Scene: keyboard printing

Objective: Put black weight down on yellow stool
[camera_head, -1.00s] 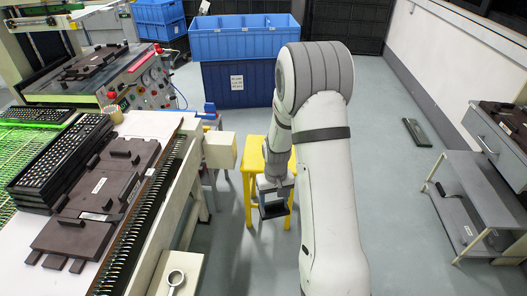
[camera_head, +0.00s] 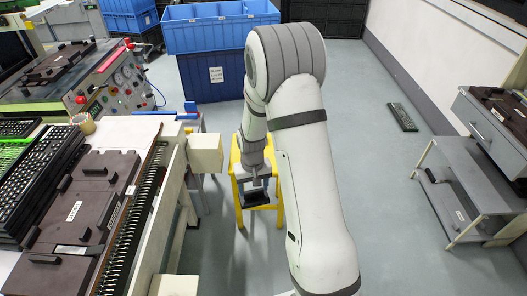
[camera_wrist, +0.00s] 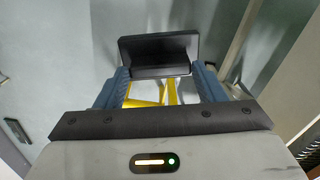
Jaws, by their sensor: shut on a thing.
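The black weight (camera_wrist: 158,52) is held between the two blue fingers of my gripper (camera_wrist: 160,82) in the wrist view. In the head view the weight (camera_head: 257,198) hangs below my gripper (camera_head: 258,183), in front of the yellow stool (camera_head: 240,180). The stool's yellow frame (camera_wrist: 172,92) shows behind and below the weight in the wrist view. My arm hides part of the stool's top. I cannot tell whether the weight touches the stool.
A workbench with dark trays (camera_head: 98,190) stands at the left, with a cream block (camera_head: 206,154) jutting toward the stool. Blue crates (camera_head: 222,32) stand behind. A grey shelf cart (camera_head: 480,180) is at the right. The floor between arm and cart is mostly clear.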

